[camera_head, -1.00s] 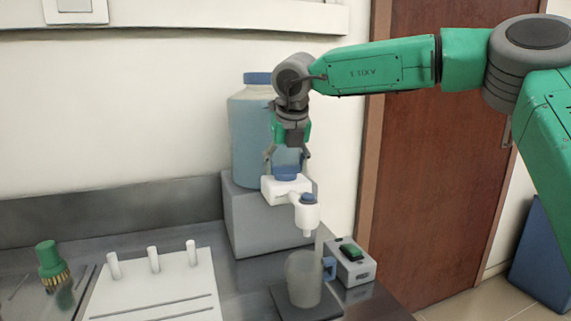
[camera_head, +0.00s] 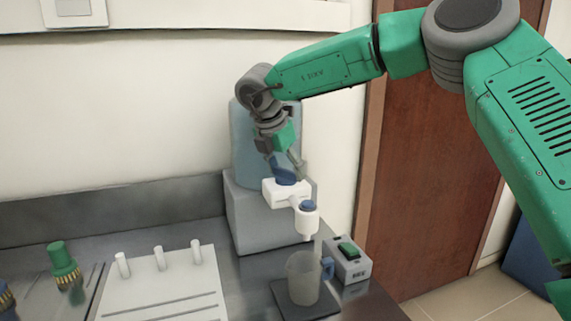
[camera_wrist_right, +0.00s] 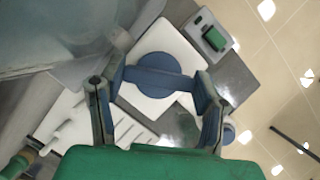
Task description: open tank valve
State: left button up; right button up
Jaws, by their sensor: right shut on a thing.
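The tank (camera_head: 240,140) is a large blue-grey bottle on a grey block, partly hidden behind my right arm. Its white valve body (camera_head: 275,192) sticks out at the front, with a blue valve handle (camera_head: 286,178) on top and a white spout (camera_head: 307,222) pointing down. My right gripper (camera_head: 285,167) is over the handle, tilted. In the right wrist view, the blue handle (camera_wrist_right: 158,76) has a round middle and a bar reaching across between the two fingers of my right gripper (camera_wrist_right: 160,85), which is shut on it. My left gripper is not in view.
A clear beaker (camera_head: 302,277) with a blue handle stands on a dark plate below the spout. A grey box with a green switch (camera_head: 349,249) is to its right. A white board with several pegs (camera_head: 160,285) and a green-topped brush (camera_head: 62,258) are at left.

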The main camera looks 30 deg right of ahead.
jog(key=m+g+p, duration=0.1)
jog(key=m, duration=0.2)
jog(key=m+g+p, duration=0.1)
jog(key=m, duration=0.2)
jog(key=shift+w+r+p, duration=0.1)
jog(key=shift+w+p, duration=0.05)
jog(key=shift+p, duration=0.15)
jog(key=shift+m, duration=0.3)
jog(key=o, duration=1.2)
jog(key=shift+c, duration=0.2)
jog(key=shift+a+r, duration=0.1)
jog(key=v, duration=1.1)
jog(key=shift+w+a+r, duration=0.2)
jog(key=shift+w, duration=0.15)
